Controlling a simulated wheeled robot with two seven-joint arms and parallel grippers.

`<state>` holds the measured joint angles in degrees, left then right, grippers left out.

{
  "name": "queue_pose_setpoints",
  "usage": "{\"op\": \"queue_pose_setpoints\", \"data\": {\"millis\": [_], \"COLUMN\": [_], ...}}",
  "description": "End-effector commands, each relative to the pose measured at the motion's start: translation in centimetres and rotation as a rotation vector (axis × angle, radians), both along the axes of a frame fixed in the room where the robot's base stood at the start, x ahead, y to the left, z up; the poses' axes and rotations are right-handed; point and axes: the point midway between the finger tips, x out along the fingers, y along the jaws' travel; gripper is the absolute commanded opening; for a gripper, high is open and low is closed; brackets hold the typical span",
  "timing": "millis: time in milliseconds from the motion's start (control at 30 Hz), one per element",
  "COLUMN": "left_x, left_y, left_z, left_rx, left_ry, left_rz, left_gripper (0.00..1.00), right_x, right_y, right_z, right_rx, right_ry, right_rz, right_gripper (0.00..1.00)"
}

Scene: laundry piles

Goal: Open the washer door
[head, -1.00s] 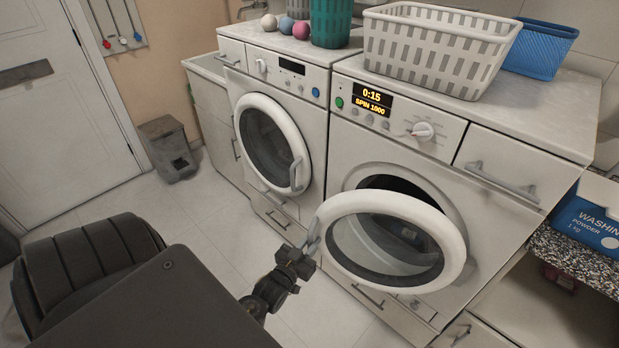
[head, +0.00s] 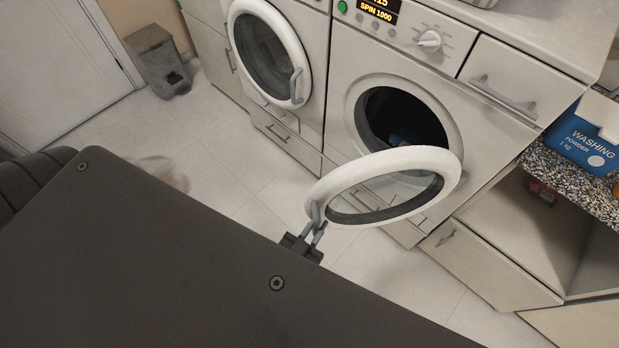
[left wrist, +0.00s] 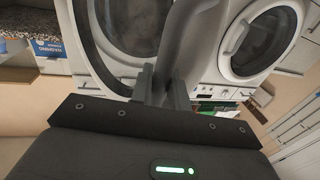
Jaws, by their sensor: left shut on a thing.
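The washer (head: 475,178) on the right has a lit display reading SPIN 1000. Its round door (head: 441,160), a white ring with a clear window, stands swung well out from the drum opening (head: 400,119). The drum is dark inside, with something bluish in it. My left gripper (head: 317,232) is shut on the door's grey handle (head: 316,213) at the ring's near left side. In the left wrist view the gripper fingers (left wrist: 160,85) close around the grey handle (left wrist: 182,40). My right gripper is in neither view.
A second machine (head: 312,92) with a shut round door stands to the left. A blue washing powder box (head: 585,135) sits on a speckled counter at right, above an open cupboard. A grey bin (head: 157,60) stands by the left wall. Tiled floor (head: 225,150) lies clear between.

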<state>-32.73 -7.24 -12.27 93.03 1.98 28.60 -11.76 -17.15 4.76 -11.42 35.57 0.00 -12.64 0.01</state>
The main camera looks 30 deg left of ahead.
Motion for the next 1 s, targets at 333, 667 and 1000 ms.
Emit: {"op": "queue_pose_setpoints", "data": {"millis": [333,667,1000], "left_x": [-0.1,-0.1,-2.5], "left_y": [-0.3,-0.1,0.1], "left_z": [0.0,0.0,-0.3], "left_rx": [-0.003,-0.002,-0.001], "left_ry": [0.001,0.001,0.003], "left_rz": [-0.004,-0.001,-0.001], "left_gripper": [0.0,0.37,0.37], "right_x": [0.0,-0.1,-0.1], "right_y": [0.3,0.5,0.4], "right_z": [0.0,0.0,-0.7], "right_rx": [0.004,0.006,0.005], "right_ry": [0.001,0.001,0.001], "right_rz": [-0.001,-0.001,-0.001], "right_gripper": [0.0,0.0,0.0]}}
